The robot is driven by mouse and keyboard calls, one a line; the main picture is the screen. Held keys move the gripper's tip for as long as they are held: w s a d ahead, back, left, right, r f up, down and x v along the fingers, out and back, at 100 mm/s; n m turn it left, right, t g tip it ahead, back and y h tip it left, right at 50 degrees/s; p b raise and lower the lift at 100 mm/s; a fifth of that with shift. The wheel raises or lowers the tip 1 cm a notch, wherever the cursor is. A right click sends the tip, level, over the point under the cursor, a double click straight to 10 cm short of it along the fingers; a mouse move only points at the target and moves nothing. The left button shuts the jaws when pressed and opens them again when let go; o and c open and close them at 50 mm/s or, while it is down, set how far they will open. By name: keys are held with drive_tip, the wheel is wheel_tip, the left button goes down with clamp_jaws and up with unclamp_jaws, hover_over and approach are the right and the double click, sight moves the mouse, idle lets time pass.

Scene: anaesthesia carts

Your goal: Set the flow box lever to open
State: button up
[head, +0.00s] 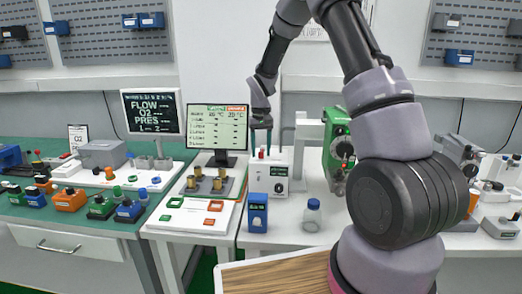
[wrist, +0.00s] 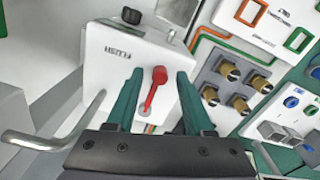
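A white box (wrist: 112,72) carries a red lever (wrist: 154,90) with a rounded knob. Its label looks upside down in the wrist view and seems to read FLUSH; no FLOW label shows on it. In the head view the white box (head: 268,180) stands on the bench in front of my arm, with the small red lever (head: 262,153) at its top. My gripper (wrist: 160,74) is open, its two dark green fingers on either side of the lever with gaps visible. In the head view my gripper (head: 261,132) points down over the box; whether it touches the lever cannot be told.
A bent grey metal bar (wrist: 45,140) is at the box's side in the wrist view. A tray with brass knobs (head: 207,187) stands to the left, a blue device (head: 257,212) and a bottle (head: 312,215) in front, a green machine (head: 338,150) to the right.

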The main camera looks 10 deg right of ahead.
clamp_jaws()
idle(1.2)
